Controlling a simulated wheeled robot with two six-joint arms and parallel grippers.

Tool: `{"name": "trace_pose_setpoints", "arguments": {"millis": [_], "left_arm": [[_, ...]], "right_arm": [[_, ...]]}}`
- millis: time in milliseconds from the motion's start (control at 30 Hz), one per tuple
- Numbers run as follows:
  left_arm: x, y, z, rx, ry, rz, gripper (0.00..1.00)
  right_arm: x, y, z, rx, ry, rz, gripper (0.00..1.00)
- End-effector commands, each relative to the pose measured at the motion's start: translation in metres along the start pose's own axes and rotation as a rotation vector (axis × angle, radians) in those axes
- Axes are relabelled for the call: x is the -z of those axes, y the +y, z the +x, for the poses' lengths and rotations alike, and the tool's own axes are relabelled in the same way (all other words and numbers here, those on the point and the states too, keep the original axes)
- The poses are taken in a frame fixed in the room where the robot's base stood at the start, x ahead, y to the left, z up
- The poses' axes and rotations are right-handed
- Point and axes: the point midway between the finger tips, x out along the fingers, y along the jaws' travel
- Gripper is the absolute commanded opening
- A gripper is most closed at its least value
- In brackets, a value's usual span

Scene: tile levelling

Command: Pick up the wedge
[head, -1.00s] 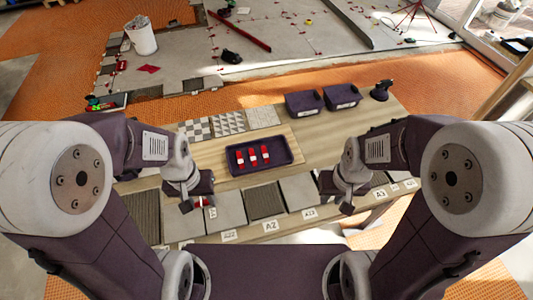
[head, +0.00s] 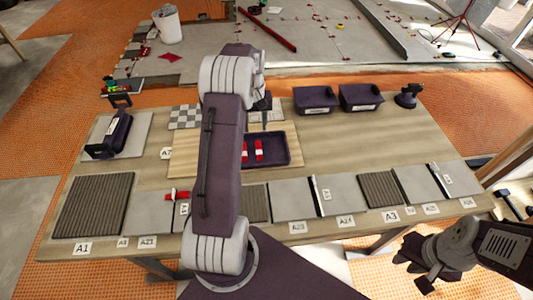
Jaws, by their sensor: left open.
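Red wedges with white labels lie in a dark shallow tray (head: 283,162) on the wooden board. Two show, one wedge (head: 258,150) and another (head: 245,153) at the edge of my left arm; the tray's left part is hidden behind that arm. Another red piece (head: 177,196) lies on a grey tile at the table's front left. My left gripper (head: 264,110) is beyond the tray, above the patterned tiles, partly hidden by its arm; it is open and apart from the visible wedges. My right gripper (head: 418,267) is open and empty, off the table's front right.
Grey and ribbed tiles line the table's front edge, with labels. Two dark bins (head: 315,99) and a dark suction-cup-like tool (head: 408,95) stand at the back right. A dark carrier (head: 110,135) is at the left. The table right of the tray is clear.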

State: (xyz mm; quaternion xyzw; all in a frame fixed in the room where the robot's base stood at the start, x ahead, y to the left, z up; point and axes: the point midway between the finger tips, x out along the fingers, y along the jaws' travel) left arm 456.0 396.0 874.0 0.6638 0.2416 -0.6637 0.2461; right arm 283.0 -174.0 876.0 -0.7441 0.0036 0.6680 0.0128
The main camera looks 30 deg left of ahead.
Motion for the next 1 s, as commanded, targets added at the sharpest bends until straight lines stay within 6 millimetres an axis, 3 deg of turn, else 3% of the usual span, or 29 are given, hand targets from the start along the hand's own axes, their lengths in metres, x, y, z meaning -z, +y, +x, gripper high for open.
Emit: {"name": "trace_pose_setpoints", "arguments": {"millis": [133,300,467,700,967,1000], "left_arm": [[-0.001,0.001,0.008,0.0,-0.002,0.003,0.45],[-0.001,0.002,0.035,0.0,-0.002,0.004,0.45],[-0.002,0.002,0.044,0.0,-0.001,0.004,0.45],[-0.004,0.003,0.085,0.0,-0.001,0.004,0.45],[-0.003,0.003,0.089,-0.001,0.002,0.004,0.45],[-0.003,0.003,0.089,-0.001,0.002,0.004,0.37]], "right_arm": [[0.0,0.0,0.001,0.0,0.0,0.0,0.25],[0.0,0.0,0.004,0.0,0.0,0.0,0.25],[0.0,0.0,0.005,0.0,0.0,0.0,0.25],[-0.001,0.0,0.009,0.0,0.0,0.0,0.25],[-0.001,0.0,0.009,0.0,0.0,0.0,0.25],[-0.001,0.0,0.009,0.0,0.0,0.0,0.25]]}}
